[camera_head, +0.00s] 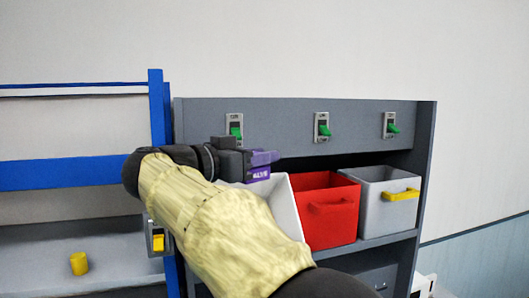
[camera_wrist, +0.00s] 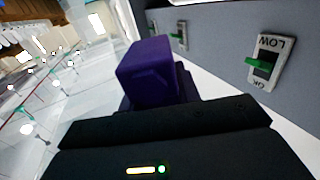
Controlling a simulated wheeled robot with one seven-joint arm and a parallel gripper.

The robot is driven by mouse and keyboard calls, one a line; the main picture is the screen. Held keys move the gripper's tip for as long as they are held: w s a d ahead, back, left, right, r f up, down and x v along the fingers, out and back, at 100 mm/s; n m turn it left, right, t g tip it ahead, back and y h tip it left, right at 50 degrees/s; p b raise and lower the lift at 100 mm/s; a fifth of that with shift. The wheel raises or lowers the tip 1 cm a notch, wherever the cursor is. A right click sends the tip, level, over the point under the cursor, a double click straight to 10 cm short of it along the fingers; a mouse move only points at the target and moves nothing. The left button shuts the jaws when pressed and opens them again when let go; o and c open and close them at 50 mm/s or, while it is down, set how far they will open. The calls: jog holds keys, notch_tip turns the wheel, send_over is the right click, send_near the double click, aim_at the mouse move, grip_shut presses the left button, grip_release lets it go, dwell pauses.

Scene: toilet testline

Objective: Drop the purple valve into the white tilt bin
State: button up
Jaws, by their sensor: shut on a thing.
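The purple valve (camera_head: 263,158) shows at the tip of my gripper (camera_head: 240,160) in the head view. My gripper is shut on it and holds it above the white bin (camera_head: 286,208), which is tilted out of the grey shelf unit. A purple patch with white marks shows just below the gripper; I cannot tell if it is part of the valve. In the wrist view the valve (camera_wrist: 148,70) is a dark purple block in front of my gripper (camera_wrist: 175,88). My arm hides much of the white bin, and its inside is mostly out of sight.
A red bin (camera_head: 330,212) and a light grey bin (camera_head: 382,212) with a yellow handle stand right of the white bin. A grey panel (camera_head: 285,125) with green switches is behind and above. A blue frame (camera_head: 157,115) stands left, with a yellow cylinder (camera_head: 79,263) on a shelf.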

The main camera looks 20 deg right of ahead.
jog(key=shift+w+f, duration=0.15)
jog(key=shift+w, duration=0.65)
jog(key=o, duration=1.1)
jog(key=shift+o, duration=0.2)
jog(key=shift+s+a+f, duration=0.15)
jog(key=shift+s+a, duration=0.05)
jog(key=shift+a, duration=0.3)
jog(key=b+v, duration=0.5)
jog(key=v, duration=1.1)
jog(key=shift+s, duration=0.25)
